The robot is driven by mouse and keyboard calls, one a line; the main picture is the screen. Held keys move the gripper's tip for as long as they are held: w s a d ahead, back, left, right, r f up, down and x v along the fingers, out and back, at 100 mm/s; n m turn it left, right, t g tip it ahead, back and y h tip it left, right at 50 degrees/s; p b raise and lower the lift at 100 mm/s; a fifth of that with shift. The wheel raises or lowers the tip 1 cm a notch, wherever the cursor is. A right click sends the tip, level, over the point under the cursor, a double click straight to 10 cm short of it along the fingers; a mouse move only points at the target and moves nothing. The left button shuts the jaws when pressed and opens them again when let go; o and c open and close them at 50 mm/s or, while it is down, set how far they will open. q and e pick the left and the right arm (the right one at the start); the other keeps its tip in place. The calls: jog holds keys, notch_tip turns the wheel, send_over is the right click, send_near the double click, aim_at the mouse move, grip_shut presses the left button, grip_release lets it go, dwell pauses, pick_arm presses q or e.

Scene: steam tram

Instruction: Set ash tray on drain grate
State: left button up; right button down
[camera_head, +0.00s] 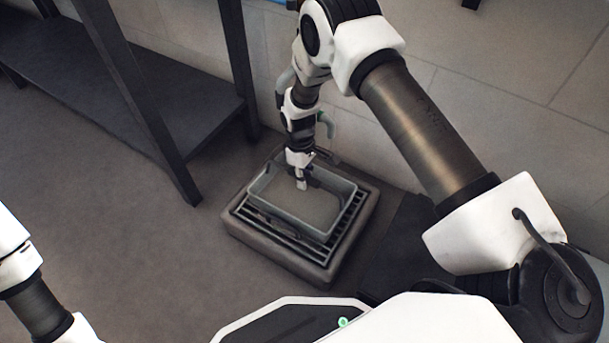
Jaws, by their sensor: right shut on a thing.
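The ash tray (284,222) is a grey-green rectangular pan with raised walls and a pale inside. It sits over the slatted drain grate (347,222), which is set in a raised stone-like surround (240,229). The slats show along the tray's right and front sides. I cannot tell whether the tray fully rests on the grate. My right gripper (303,184) points down at the tray's far side and is shut on the tray. Its fingertips are small in the view. My left gripper is out of view; only part of that arm shows at the left edge.
A dark metal shelf frame (160,120) stands to the left, one post close to the grate. A tiled wall (460,110) runs behind. A dark flat panel (398,245) lies right of the grate. The floor (130,220) at left is clear.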

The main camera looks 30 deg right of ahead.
jog(key=shift+f, duration=0.15)
dwell(0.3)
jog(key=c, duration=1)
grip_release()
jog(key=shift+o, duration=0.2)
notch_tip(320, 180, up, 12)
jog(key=w, duration=0.2)
jog(key=shift+d+f, duration=0.1)
